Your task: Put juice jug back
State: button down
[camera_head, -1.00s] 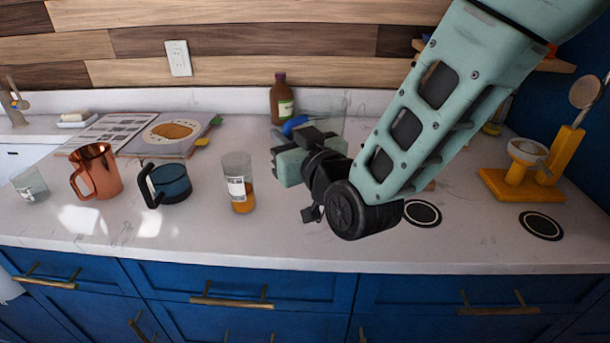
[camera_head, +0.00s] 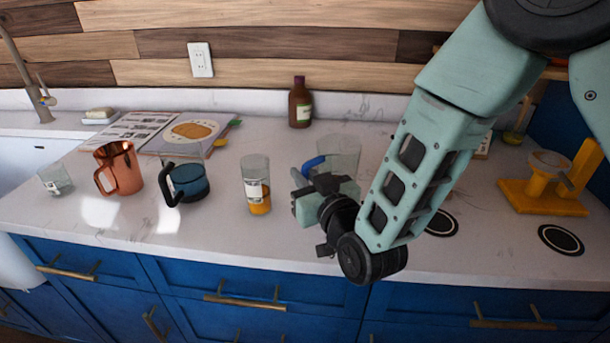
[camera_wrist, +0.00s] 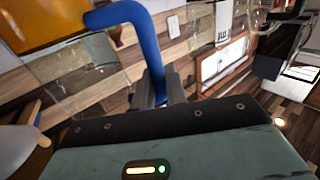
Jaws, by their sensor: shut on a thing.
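A clear jug (camera_head: 343,149) with a blue handle (camera_head: 313,165) is at the middle right of the counter in the head view. My gripper (camera_head: 318,180) is shut on the blue handle, which also shows upright between the fingers in the wrist view (camera_wrist: 148,50). My gripper and arm hide the jug's lower part, so I cannot tell whether its base touches the counter. A clear tumbler (camera_head: 256,178) with a white label and some orange juice in the bottom stands to the left of my gripper.
A brown bottle (camera_head: 300,105) stands by the backsplash. A yellow stand (camera_head: 542,198) and a black ring mark (camera_head: 561,240) are at the right. The counter's front strip is clear.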

jog(key=shift+f, duration=0.1)
jog(key=c, duration=1.4)
grip_release()
jog(key=shift+c, duration=0.2)
jog(key=shift+s, duration=0.1)
jog(key=p+v, duration=0.1)
jog(key=v, duration=0.8)
jog(key=shift+r, duration=0.4)
